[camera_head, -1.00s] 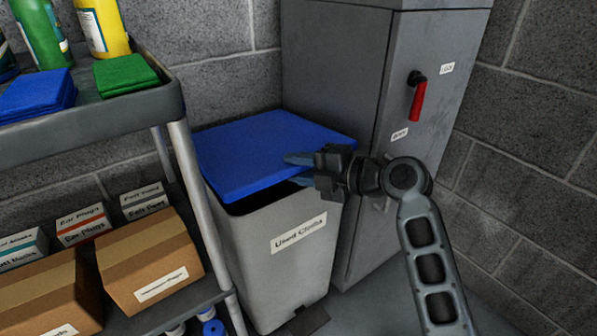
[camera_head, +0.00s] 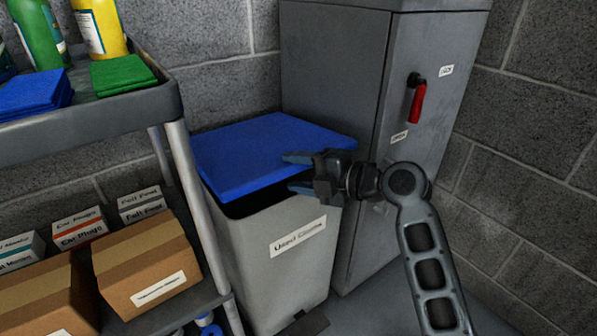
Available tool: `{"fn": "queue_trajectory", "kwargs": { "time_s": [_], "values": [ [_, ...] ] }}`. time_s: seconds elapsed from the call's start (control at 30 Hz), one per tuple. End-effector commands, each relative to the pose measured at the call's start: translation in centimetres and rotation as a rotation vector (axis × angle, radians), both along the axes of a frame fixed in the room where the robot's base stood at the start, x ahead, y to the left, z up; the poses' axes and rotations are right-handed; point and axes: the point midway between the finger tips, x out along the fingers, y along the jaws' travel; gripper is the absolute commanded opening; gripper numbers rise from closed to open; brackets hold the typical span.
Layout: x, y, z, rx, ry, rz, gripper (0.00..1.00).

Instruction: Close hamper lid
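The hamper is a grey bin (camera_head: 290,280) labelled for used cloths, standing on the floor between the shelf cart and the grey cabinet. Its blue lid (camera_head: 255,150) is partly raised, with a dark gap under the front edge. My gripper (camera_head: 294,172) is at the lid's front right edge. Its fingers are apart, one above the lid's edge and one lower, in front of the gap. I cannot tell whether either finger touches the lid. The lid's hinge side is not clearly visible.
A shelf cart (camera_head: 175,102) with bottles, cloths and boxes stands close on the left. A grey cabinet (camera_head: 335,75) with a red handle (camera_head: 417,98) stands behind and right of the hamper. A dark pedal (camera_head: 305,324) is at the hamper's base.

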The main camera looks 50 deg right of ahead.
Motion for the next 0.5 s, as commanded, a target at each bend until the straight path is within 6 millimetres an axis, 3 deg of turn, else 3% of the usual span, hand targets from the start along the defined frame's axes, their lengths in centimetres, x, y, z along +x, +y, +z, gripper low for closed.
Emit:
{"fn": "queue_trajectory", "kwargs": {
  "time_s": [0.17,0.5],
  "values": [
    [-0.6,-0.1,0.1,0.001,0.001,-0.001,0.56],
    [-5.5,-0.7,1.4,0.001,0.002,-0.002,0.56]
  ]
}}
